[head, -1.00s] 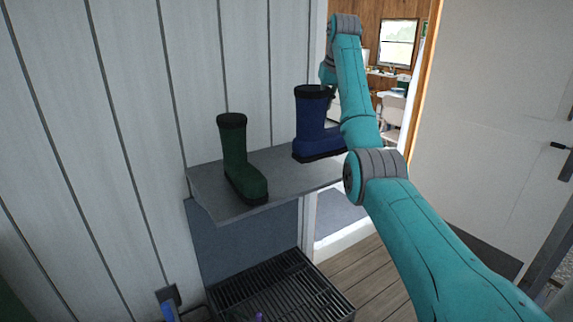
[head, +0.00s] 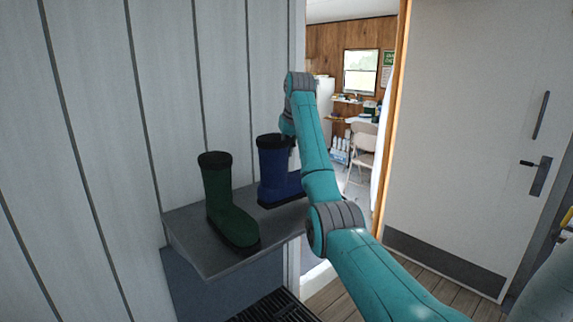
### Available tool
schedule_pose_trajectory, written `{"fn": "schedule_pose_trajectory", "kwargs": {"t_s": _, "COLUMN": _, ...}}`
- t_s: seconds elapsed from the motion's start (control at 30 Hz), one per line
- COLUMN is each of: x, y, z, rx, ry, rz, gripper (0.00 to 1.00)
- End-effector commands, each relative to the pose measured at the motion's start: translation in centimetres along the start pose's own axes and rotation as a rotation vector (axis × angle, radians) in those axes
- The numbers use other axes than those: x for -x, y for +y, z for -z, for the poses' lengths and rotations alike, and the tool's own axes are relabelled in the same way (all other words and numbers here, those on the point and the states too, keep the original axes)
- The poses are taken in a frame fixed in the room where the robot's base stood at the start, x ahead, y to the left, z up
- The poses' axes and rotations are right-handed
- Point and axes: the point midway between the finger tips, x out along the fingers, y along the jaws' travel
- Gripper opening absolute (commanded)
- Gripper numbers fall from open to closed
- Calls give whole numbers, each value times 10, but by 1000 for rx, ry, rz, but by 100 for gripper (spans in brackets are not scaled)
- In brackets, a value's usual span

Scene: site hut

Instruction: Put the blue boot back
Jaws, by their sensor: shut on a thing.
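The blue boot (head: 281,182) has a dark top band and dark sole. It stands upright at the back right of the grey shelf (head: 196,252), its toe to the right and partly hidden behind my arm. I cannot tell whether its sole touches the shelf. My gripper (head: 293,152) is at the boot's shaft, mostly hidden by the wrist and the boot, and is shut on the boot. A green boot (head: 228,205) with a dark top and sole stands on the shelf to the left, apart from the blue one.
A panelled wall (head: 95,130) is behind the shelf. A black grate (head: 272,308) lies below it. A doorway to a wood-panelled room with a folding chair (head: 362,150) opens behind my arm. A white door (head: 470,130) stands at the right.

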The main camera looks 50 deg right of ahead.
Motion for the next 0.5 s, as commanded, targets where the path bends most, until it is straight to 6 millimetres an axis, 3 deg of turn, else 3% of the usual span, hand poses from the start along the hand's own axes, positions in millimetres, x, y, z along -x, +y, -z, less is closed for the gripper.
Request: {"fn": "schedule_pose_trajectory", "kwargs": {"t_s": 0.5, "x": -35, "y": 1, "z": -13, "rx": 0, "ry": 5, "rz": -1, "gripper": 0}}
